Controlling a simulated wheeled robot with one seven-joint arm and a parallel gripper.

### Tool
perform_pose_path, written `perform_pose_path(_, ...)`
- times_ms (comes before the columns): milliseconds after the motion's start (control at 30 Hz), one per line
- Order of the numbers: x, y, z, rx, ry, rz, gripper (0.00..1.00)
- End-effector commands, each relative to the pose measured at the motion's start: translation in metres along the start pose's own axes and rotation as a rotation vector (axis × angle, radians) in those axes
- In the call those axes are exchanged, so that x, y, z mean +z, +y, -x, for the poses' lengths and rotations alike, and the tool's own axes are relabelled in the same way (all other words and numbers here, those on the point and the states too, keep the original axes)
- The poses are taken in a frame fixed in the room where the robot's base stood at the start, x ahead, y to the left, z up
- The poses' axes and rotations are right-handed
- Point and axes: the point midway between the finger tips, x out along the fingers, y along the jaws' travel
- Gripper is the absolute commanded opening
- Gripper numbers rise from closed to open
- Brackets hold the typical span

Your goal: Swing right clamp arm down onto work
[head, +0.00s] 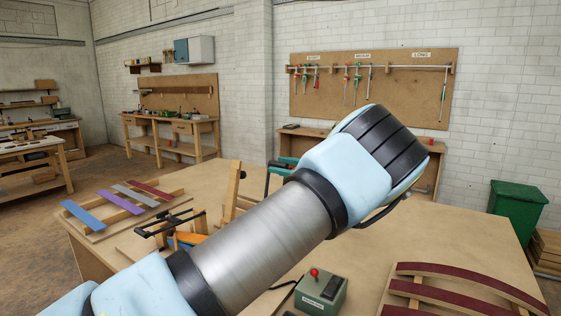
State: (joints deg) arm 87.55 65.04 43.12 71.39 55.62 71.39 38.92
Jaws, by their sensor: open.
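My arm crosses the middle of the head view from lower left to upper right and hides much of the bench; my gripper is not visible. An upright wooden post (232,190) stands behind the arm. A teal and black frame-like part (281,168) shows partly past the arm; I cannot tell if it is the right clamp arm. The work under it is hidden.
The wooden bench (480,222) is clear at right. A green control box (318,292) with a red knob and a rack of curved dark-red strips (455,294) lie in front. Coloured strips (124,201) lie on a left rack. A green bin (517,210) stands beyond.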

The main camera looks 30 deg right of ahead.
Motion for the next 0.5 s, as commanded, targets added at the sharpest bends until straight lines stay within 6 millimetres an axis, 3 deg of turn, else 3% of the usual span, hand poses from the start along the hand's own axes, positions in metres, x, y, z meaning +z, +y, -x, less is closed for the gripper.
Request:
perform_pose_path(367,-0.0003,0.0002,-0.0064,0.0,0.0,0.0,0.53)
perform_pose_path(500,-0.0002,0.0001,-0.0063,0.0,0.0,0.0,0.39)
